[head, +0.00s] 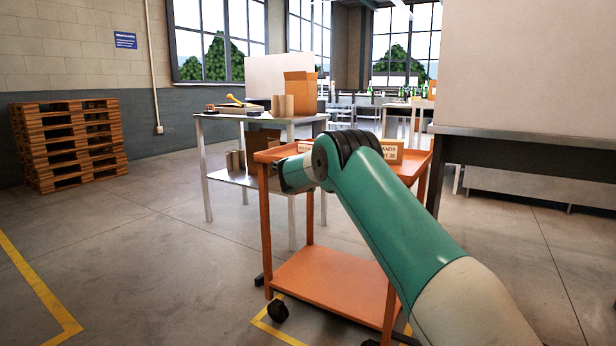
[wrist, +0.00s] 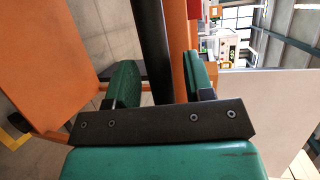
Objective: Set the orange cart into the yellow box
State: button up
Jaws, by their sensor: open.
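The orange cart stands in the middle of the head view, with its lower shelf (head: 325,275) clear and empty. Its top tray (head: 268,155) is partly hidden behind my arm. Contact with the bar cannot be told. The cart's orange shelf (wrist: 45,60) shows at left there. In the head view my arm hides the fingers.
Another yellow floor line (head: 42,290) makes a corner at the lower left. A metal table (head: 240,118) with boxes stands behind the cart. A dark-edged bench (head: 530,140) is close on the right. Stacked pallets (head: 68,143) stand at the left wall. Floor at left is open.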

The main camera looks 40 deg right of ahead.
jog(key=v, duration=1.7)
jog(key=shift+r, duration=0.15)
